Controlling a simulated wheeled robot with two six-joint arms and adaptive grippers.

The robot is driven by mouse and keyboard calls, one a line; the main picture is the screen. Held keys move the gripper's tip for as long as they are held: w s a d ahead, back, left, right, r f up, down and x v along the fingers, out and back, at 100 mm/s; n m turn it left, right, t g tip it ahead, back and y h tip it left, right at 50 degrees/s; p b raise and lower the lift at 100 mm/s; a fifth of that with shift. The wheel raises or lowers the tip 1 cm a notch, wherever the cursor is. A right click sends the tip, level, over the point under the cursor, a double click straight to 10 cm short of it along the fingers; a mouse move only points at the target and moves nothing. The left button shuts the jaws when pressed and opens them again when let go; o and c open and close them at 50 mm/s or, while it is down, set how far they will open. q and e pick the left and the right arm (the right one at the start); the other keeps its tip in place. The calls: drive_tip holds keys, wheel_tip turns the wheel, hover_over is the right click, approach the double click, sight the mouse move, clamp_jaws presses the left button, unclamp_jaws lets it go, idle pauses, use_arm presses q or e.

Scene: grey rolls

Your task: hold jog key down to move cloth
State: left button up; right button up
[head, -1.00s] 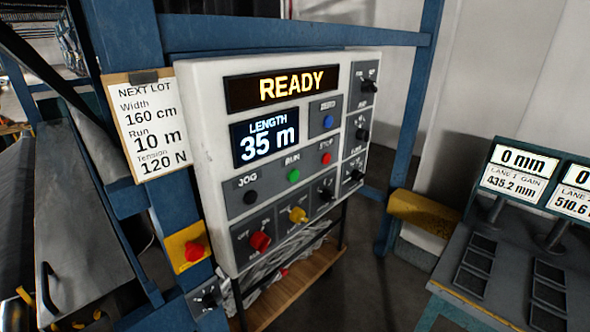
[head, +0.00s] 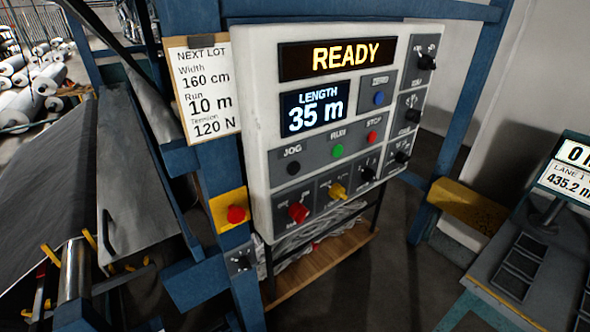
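The black jog key (head: 294,168) sits under the JOG label on the left of the white control panel (head: 262,130). The panel's top display (head: 338,58) reads READY. The length display (head: 317,107) reads 35 m. The dark grey cloth (head: 50,195) stretches over the machine at the left. Neither of my grippers is in view, and nothing touches the jog key.
A red stop button (head: 237,214) on a yellow plate is left of the panel. A NEXT LOT card (head: 204,92) hangs beside it. Blue frame posts (head: 465,110) flank the panel. A console (head: 530,255) stands at right; grey rolls (head: 25,100) lie far left.

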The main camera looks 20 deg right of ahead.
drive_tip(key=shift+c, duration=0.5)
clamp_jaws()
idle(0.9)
